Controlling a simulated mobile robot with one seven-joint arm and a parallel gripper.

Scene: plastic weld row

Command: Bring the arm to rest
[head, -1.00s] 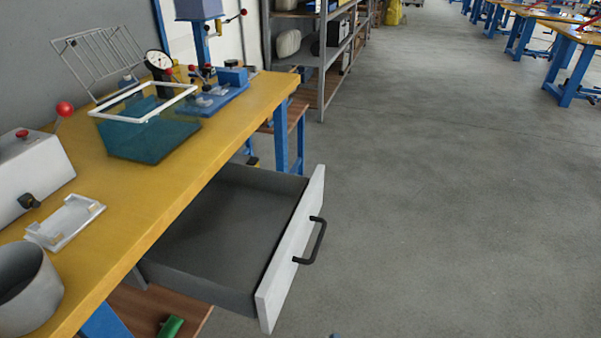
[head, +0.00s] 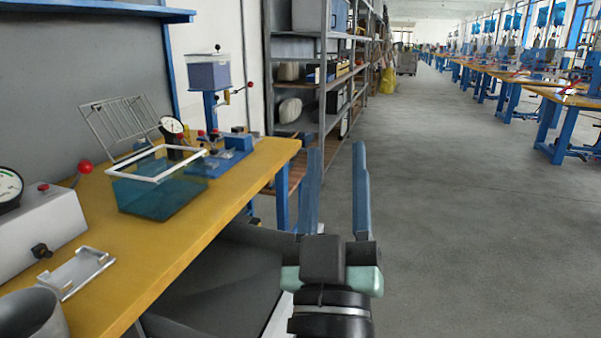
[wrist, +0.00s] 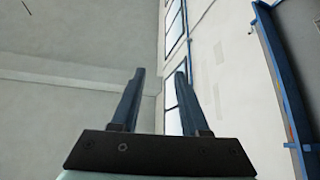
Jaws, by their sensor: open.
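My gripper (head: 336,190) is raised in front of the head camera, to the right of the yellow workbench, with its two blue fingers pointing up. The fingers stand apart with nothing between them. In the wrist view my gripper (wrist: 160,85) also shows open and empty, against a pale wall and tall windows. Below and behind my gripper is a pulled-out grey drawer (head: 215,285) under the bench. My gripper and wrist hide most of the drawer's front and its handle.
The yellow workbench (head: 180,255) carries a teal bin (head: 160,195), a white holder (head: 77,272), a grey cup (head: 30,315) and a gauge box (head: 45,225). Grey shelving (head: 322,95) stands behind. The floor (head: 460,240) to the right is clear.

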